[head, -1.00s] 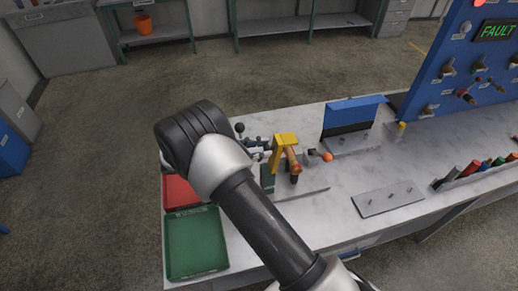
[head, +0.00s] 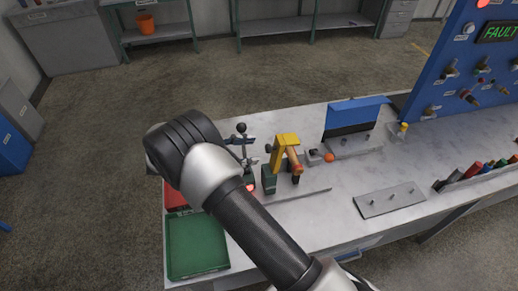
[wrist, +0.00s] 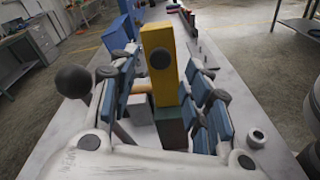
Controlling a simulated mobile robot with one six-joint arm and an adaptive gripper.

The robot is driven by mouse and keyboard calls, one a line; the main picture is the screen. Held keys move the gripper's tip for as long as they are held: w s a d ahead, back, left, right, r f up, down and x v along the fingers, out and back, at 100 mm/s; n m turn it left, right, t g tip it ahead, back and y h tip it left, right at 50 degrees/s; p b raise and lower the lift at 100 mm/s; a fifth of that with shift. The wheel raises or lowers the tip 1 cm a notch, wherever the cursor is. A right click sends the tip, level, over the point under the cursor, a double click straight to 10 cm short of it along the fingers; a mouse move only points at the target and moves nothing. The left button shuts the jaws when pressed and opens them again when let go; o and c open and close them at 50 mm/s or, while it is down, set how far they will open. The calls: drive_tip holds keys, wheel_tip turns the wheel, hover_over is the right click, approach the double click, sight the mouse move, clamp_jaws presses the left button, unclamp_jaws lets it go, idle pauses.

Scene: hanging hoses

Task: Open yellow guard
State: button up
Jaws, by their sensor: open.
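The yellow guard (head: 285,141) stands upright on a dark block on the bench, beside an orange-brown cylinder (head: 297,164). In the wrist view the yellow guard (wrist: 162,40) faces me, with a round black knob (wrist: 160,58) on its face. My gripper (wrist: 164,56) is open, with its blue-padded fingers left and right of the guard in the picture. In the head view my gripper (head: 245,141) is left of the guard, with a gap between them. I cannot see it touching the guard.
A black ball knob (head: 241,128) stands close to my gripper, and in the wrist view the ball (wrist: 73,82) is at left. A red light (head: 250,187) shows beside my arm. A blue hood (head: 352,114), a pegged plate (head: 391,199) and a green tray (head: 197,247) are on the bench.

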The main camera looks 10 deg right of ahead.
drive_tip(key=a, duration=0.7)
drive_tip(key=shift+a+r, duration=0.3)
drive_tip(key=shift+r, duration=0.15)
drive_tip(key=s+d+r+m+g+y+b, duration=0.1)
drive_tip(key=s+d+r+m+g+y, duration=0.1)
drive_tip(key=s+d+r+m+y, duration=0.7)
drive_tip(key=s+d+r+m+t+y, duration=0.1)
drive_tip(key=s+r+m+t+y, duration=0.1)
drive_tip(key=s, duration=0.7)
drive_tip(key=s+d+r+m+t+y+b, duration=0.1)
drive_tip(key=s+r+m+t+y, duration=0.1)
drive_tip(key=s, duration=0.8)
drive_tip(key=r+t+y, duration=0.1)
drive_tip(key=t+y, duration=0.1)
drive_tip(key=y, duration=0.1)
drive_tip(key=shift+d+m+t+y+b, duration=0.3)
drive_tip(key=shift+t, duration=0.1)
drive_tip(key=shift+w, duration=0.1)
